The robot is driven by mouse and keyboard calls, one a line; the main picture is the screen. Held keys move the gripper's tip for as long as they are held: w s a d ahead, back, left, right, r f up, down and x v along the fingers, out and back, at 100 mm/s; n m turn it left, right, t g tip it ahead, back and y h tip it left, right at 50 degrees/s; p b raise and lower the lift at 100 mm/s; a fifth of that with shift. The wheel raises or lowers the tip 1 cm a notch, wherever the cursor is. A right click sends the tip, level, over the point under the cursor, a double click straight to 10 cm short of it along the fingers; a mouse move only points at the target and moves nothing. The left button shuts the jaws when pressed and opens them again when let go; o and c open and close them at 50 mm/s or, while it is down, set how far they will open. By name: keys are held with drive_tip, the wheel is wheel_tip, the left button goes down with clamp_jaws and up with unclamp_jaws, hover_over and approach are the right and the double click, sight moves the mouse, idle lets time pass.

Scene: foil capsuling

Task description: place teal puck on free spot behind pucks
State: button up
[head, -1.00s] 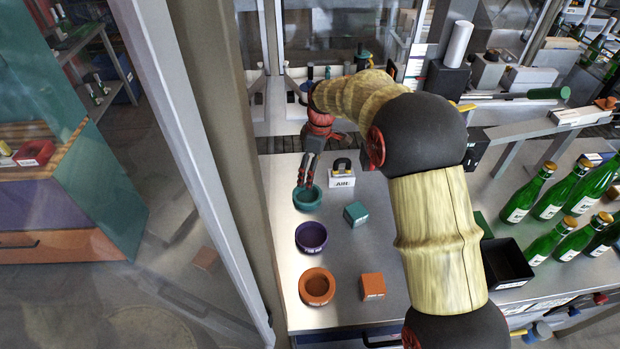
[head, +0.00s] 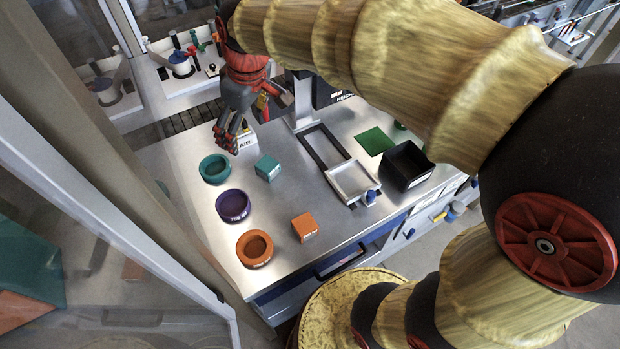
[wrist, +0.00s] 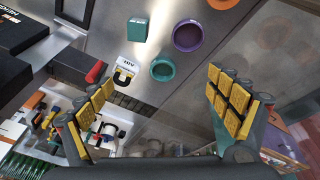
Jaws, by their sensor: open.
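The teal puck (head: 204,170), a round hollow ring, stands on the steel table at the back end of a row. It also shows in the wrist view (wrist: 154,70). In the head view the purple puck (head: 232,212) and then the orange puck (head: 243,257) stand in front of it, all apart. My gripper (head: 227,140) is open and empty, beyond and to the right of the teal puck, clear of it. In the wrist view its fingers (wrist: 160,88) are spread wide with nothing between them.
A teal cube (head: 268,168) and an orange cube (head: 305,227) stand right of the pucks. A white "AIR" box (head: 246,146) is close to my gripper. A grey tray (head: 336,187) and black bin (head: 402,180) are further right. A frame post runs along the left.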

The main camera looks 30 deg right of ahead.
drive_tip(key=s+d+m+t, duration=0.1)
drive_tip(key=s+d+m, duration=0.1)
drive_tip(key=s, duration=0.8)
drive_tip(key=s+d+m+t, duration=0.1)
drive_tip(key=s+m, duration=0.3)
drive_tip(key=s, duration=0.6)
drive_tip(key=shift+d+m+h, duration=0.3)
drive_tip(key=shift+d+h, duration=0.1)
drive_tip(key=shift+d, duration=0.45)
drive_tip(key=shift+s+f, duration=0.1)
drive_tip(key=shift+f, duration=0.1)
